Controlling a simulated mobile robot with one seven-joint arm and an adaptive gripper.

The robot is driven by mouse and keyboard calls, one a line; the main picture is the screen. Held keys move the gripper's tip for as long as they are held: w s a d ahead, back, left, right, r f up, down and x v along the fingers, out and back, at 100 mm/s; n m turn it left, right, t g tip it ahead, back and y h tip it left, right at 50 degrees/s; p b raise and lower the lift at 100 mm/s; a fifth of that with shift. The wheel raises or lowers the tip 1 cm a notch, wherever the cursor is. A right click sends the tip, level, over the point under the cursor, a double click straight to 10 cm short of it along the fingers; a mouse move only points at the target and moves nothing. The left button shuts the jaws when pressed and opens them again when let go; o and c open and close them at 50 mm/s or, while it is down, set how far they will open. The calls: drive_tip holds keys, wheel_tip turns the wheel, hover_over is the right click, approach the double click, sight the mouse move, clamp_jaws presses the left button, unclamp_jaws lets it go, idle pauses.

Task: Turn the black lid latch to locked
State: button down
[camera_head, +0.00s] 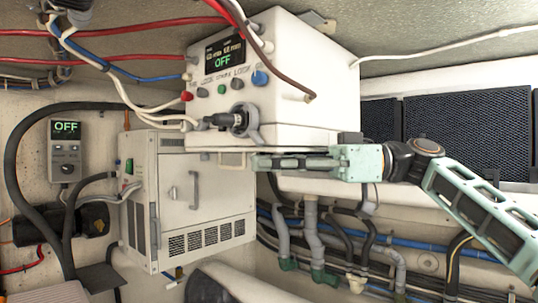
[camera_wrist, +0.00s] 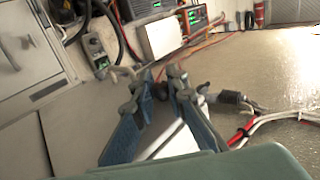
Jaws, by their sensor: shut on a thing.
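My gripper (camera_head: 254,161) reaches in from the right, level with the lower edge of the white control box (camera_head: 300,85). In the wrist view the two fingers of my gripper (camera_wrist: 164,76) close toward each other around a small dark piece, which appears to be the black lid latch (camera_wrist: 161,91). The fingers hide most of it, so I cannot tell which way it is turned. In the head view the latch is not clearly seen; the gripper's fingers cover that spot.
A black plug (camera_head: 235,121) with white cables sticks out of the box front, just above my fingers. Red hoses cross above. A white vented cabinet (camera_head: 190,195) stands below left. Grey pipes (camera_head: 312,235) run below. A small OFF meter (camera_head: 66,150) hangs at left.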

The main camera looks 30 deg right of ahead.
idle(0.4)
drive_tip(key=c, duration=1.9)
unclamp_jaws()
drive_tip(key=v, duration=1.2)
